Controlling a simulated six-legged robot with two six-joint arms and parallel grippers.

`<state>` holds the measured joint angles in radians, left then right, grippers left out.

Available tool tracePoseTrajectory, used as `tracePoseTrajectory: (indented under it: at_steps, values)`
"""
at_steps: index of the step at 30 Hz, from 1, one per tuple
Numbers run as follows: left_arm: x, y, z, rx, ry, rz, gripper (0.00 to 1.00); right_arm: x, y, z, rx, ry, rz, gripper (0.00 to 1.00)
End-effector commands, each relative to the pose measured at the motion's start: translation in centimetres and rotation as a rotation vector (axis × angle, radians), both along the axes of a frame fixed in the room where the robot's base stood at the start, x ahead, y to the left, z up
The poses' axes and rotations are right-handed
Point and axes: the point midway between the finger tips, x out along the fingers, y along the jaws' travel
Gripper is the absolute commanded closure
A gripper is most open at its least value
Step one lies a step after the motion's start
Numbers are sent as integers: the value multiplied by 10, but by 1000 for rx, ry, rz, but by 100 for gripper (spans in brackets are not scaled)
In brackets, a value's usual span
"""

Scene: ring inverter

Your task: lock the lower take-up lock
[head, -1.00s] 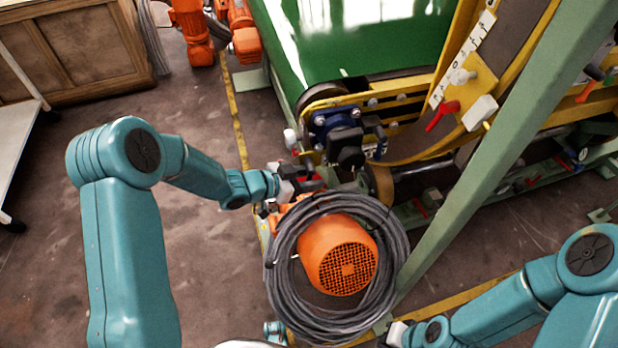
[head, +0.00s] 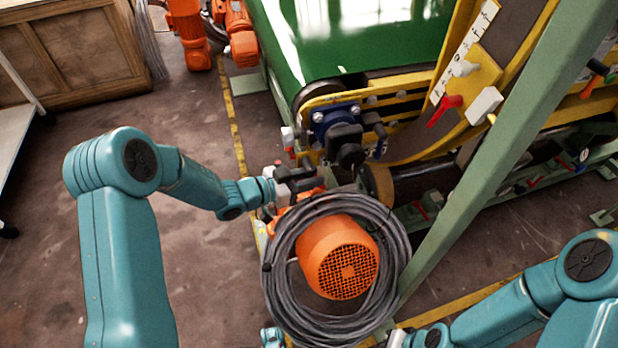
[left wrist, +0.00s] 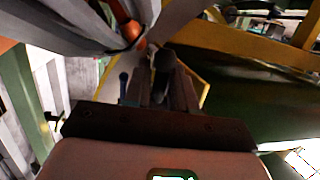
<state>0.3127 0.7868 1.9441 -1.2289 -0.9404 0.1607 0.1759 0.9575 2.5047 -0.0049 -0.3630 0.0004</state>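My left gripper (head: 298,180) is a dark shape just above the grey cable coil, in front of the yellow machine frame. A red lever (head: 445,110) sits on the yellow plate with the white scale, and another red handle (head: 423,210) is low on the green rail. I cannot tell which is the lower take-up lock. My right gripper is mostly cut off at the bottom edge.
An orange motor (head: 340,262) with the grey cable coil (head: 283,292) around it stands below my left gripper. A green post (head: 490,160) slants across the right. The green belt (head: 360,40) lies behind. Open floor (head: 190,270) is at the left.

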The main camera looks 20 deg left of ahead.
Motion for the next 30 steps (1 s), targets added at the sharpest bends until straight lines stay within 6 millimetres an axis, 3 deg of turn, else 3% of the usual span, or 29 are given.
tracePoseTrajectory:
  at_steps: [10, 14, 30]
  values:
    - [-1, 1, 0, 1, 1, 1, 60, 0, 0, 1, 0, 0, 0, 100]
    - [-9, 11, 5, 3, 0, 3, 60, 0, 0, 5, 0, 0, 0, 100]
    - [-99, 99, 32, 1, 0, 4, 60, 0, 0, 31, 0, 0, 0, 100]
